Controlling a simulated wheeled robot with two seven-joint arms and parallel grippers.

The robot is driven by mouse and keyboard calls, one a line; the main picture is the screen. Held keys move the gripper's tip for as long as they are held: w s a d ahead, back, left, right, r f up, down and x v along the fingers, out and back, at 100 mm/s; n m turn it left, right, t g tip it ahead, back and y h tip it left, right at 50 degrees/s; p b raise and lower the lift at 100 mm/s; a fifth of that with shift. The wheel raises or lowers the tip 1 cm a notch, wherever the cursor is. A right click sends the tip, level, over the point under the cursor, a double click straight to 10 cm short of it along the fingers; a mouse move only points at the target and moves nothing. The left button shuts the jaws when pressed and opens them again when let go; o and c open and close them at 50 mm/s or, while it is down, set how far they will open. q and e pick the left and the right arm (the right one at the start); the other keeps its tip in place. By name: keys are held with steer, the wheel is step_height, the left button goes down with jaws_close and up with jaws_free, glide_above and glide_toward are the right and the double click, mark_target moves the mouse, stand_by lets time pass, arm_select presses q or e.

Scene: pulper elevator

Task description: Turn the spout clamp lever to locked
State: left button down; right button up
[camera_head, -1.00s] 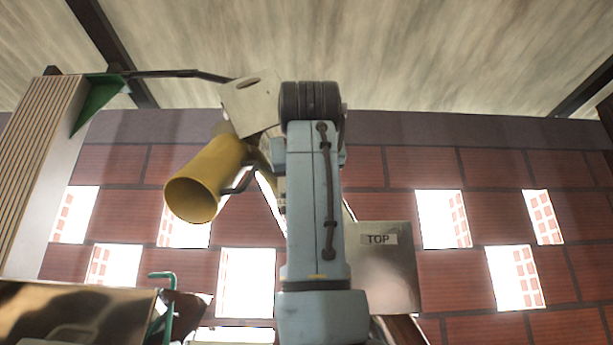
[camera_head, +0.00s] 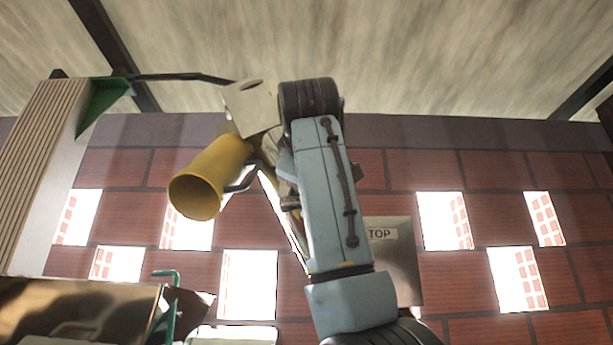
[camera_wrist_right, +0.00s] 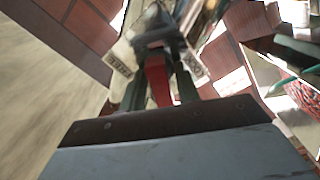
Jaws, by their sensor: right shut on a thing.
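The yellow spout (camera_head: 208,178) hangs tilted at left of centre in the head view, below a pale metal box (camera_head: 252,106). In the right wrist view, the red clamp lever (camera_wrist_right: 158,84) lies between the dark fingers of my right gripper (camera_wrist_right: 159,58), which is shut on it. A small pale label (camera_wrist_right: 121,63) is on the left of the fingers and another (camera_wrist_right: 194,65) on the right; their words are too blurred to read surely. In the head view my right arm hides the gripper and lever. My left gripper is not in view.
A grey metal plate marked TOP (camera_head: 403,265) is partly behind my right arm. A slatted panel (camera_head: 38,165) stands at the left, with a green bracket (camera_head: 103,100). A shiny metal housing (camera_head: 70,308) and green bent bar (camera_head: 170,300) are at lower left.

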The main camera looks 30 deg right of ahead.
steer(key=n, duration=0.5)
steer(key=shift+n+b, duration=0.3)
steer(key=shift+b, duration=0.05)
stand_by(0.4)
steer(key=o, duration=0.7)
steer(key=shift+f, duration=0.1)
steer(key=b+v, duration=0.4)
steer(key=v, duration=0.9)
steer(key=shift+s+a, duration=0.1)
steer(key=shift+s, duration=0.1)
